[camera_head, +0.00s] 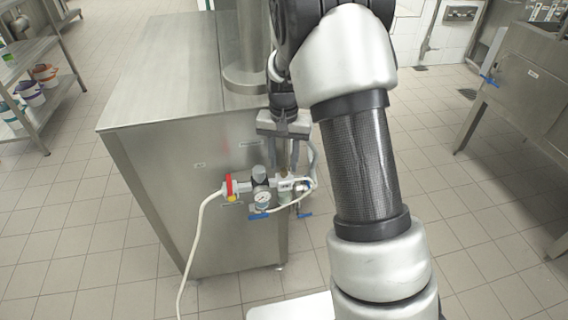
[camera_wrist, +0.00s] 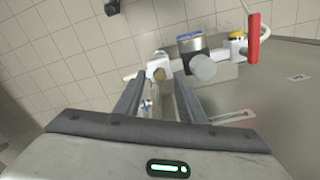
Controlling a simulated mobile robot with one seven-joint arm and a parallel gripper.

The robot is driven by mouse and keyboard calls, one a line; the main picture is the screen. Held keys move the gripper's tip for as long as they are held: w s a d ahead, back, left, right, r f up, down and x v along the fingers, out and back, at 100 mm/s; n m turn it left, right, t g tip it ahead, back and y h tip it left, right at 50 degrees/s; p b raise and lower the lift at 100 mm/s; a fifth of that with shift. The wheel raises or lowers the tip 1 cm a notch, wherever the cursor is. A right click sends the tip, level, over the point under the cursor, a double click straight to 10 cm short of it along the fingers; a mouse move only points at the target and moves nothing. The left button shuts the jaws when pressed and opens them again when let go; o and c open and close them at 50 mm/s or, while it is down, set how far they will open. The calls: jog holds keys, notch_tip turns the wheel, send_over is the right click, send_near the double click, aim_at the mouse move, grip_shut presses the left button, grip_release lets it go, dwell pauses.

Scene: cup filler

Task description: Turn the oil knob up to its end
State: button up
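The air-supply unit is mounted on the side of a steel cabinet (camera_head: 185,172). A small brass-coloured knob, which looks like the oil knob (camera_wrist: 159,74), sits on its white fitting at the right end of the unit. My gripper (camera_head: 286,161) hangs from above at this end of the unit. In the wrist view its two dark fingers stand apart, and the knob shows between and just beyond the fingertips (camera_wrist: 160,80). The gripper looks open, with no clear contact. In the head view the knob is small and partly hidden by the fingers.
Left of the knob are a grey regulator knob (camera_wrist: 203,68), a pressure gauge (camera_head: 262,198) and a red valve handle (camera_head: 229,187). A white hose (camera_head: 199,225) runs to the floor. Blue levers (camera_head: 258,215) stick out below.

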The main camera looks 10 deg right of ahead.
aim_at(284, 170)
notch_tip(284, 170, up, 16)
jog(key=p, duration=0.3)
jog(key=shift+f, duration=0.2)
